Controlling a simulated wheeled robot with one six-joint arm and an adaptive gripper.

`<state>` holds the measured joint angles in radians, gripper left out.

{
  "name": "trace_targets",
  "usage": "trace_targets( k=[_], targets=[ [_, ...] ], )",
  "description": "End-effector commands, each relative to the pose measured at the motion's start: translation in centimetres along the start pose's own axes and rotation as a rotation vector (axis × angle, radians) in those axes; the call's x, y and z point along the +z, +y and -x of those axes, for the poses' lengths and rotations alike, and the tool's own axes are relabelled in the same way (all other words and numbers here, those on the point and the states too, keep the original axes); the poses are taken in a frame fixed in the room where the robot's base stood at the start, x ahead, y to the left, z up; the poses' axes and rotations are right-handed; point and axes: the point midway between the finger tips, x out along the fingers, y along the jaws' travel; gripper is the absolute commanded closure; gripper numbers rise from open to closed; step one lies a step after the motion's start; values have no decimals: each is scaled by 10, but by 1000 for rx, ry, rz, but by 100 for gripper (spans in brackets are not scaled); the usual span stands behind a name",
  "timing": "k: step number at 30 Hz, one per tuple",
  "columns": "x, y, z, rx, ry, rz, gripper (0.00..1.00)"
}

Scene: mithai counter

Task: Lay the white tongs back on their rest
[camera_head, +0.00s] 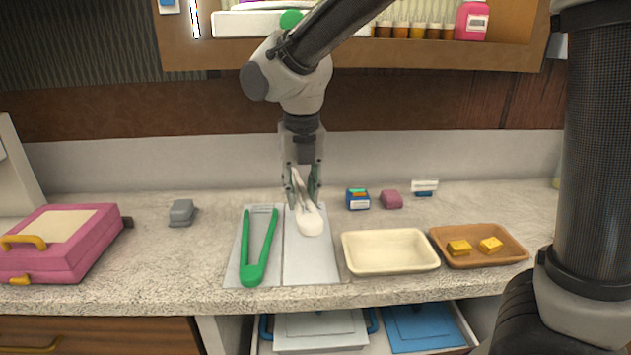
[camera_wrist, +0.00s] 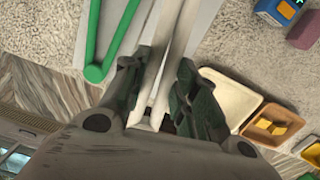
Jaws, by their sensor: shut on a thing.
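The white tongs (camera_head: 311,222) are held in my gripper (camera_head: 303,190) over the right panel of a pale grey two-part rest (camera_head: 318,265) on the counter. Their rounded end points toward the counter's front edge. I cannot tell whether they touch the panel. In the wrist view my gripper (camera_wrist: 163,100) is shut around the white arms of the tongs (camera_wrist: 178,50); their far end is out of frame. Green tongs (camera_head: 254,272) lie on the left panel, beside the white ones, and also show in the wrist view (camera_wrist: 94,72).
Right of the rest stand an empty cream tray (camera_head: 390,265) and a brown tray (camera_head: 510,257) with yellow sweets. Behind them are a blue box (camera_head: 357,200) and a pink block (camera_head: 391,200). A pink case (camera_head: 60,262) and a grey object (camera_head: 181,213) are left. A shelf hangs above.

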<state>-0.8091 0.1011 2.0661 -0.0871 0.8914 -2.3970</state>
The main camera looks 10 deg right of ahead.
Motion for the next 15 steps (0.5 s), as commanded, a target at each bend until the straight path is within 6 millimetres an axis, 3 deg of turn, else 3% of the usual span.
trace_targets(
  k=[15],
  targets=[
    [-7, 0, -61, -2, 3, 0, 98]
  ],
)
